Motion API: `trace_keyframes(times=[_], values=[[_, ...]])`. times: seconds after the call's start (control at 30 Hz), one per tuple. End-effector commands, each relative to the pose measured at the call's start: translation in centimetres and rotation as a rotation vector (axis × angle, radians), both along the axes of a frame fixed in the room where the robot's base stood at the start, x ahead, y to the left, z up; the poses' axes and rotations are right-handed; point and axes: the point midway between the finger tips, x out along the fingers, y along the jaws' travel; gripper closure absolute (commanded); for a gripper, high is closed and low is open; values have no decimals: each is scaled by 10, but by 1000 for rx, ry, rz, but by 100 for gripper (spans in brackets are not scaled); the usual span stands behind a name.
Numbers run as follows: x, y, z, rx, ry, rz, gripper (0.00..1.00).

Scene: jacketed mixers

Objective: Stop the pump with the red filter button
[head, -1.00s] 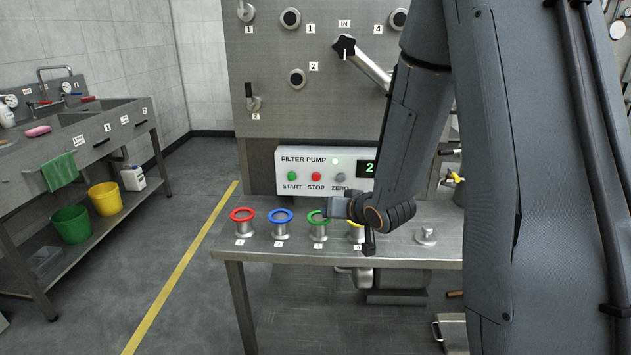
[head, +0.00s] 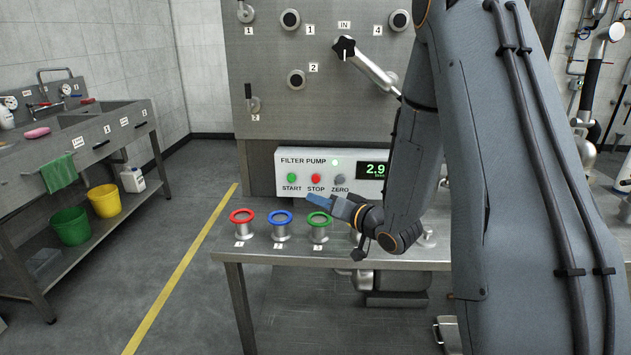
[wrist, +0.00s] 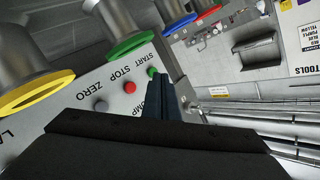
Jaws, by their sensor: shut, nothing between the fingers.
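The red STOP button (head: 316,178) is on the white filter pump panel (head: 284,158), between the green START button (head: 291,178) and the grey ZERO button (head: 340,179). A green lamp is lit on the panel, and the display (head: 374,170) reads about 2.9, partly covered by my arm. My gripper (head: 316,199) is shut and empty, a little below the panel and apart from the buttons. In the wrist view, the red button (wrist: 129,87) lies left of my shut fingertips (wrist: 158,84), and the green button (wrist: 151,72) shows just past the tips.
Red (head: 242,216), blue (head: 280,217) and green (head: 319,219) ringed ports stand on the steel bench below the panel. A yellow-ringed port (wrist: 38,92) shows in the wrist view. A black-knobbed lever (head: 344,47) sticks out above. A sink bench (head: 80,130) stands left.

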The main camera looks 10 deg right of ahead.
Motion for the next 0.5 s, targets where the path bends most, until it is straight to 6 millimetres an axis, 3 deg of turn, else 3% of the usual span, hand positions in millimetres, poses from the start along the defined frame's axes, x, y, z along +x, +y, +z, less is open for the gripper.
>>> trace_keyframes(times=[0.5], values=[[61,-20,0,-1,-1,-1,100]])
